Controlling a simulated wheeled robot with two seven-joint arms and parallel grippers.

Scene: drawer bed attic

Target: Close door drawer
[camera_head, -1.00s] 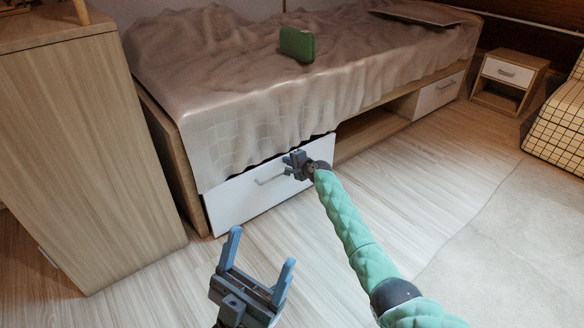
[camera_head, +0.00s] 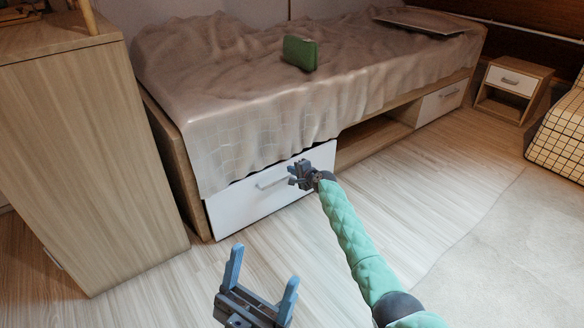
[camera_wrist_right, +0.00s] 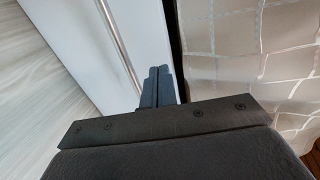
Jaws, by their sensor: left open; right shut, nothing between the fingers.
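The white drawer (camera_head: 240,205) is in the bed's base at the near end. It has a thin metal bar handle (camera_head: 270,183). The drawer front also fills the left part of the right wrist view (camera_wrist_right: 75,40), with the handle (camera_wrist_right: 118,40) running along it. My right gripper (camera_head: 296,174) is shut and empty at the drawer front, just right of the handle. In the wrist view its fingers (camera_wrist_right: 157,80) overlap the white front; whether they touch it I cannot tell. My left gripper (camera_head: 262,275) is open and empty in the foreground, above the floor.
The bed (camera_head: 170,150) carries a rumpled cover and a green object (camera_head: 299,53). An open compartment (camera_head: 372,137) and another white drawer (camera_head: 441,101) lie farther right. A wooden cabinet (camera_head: 90,160) stands at left, a nightstand (camera_head: 510,88) at back right. Floor in front is clear.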

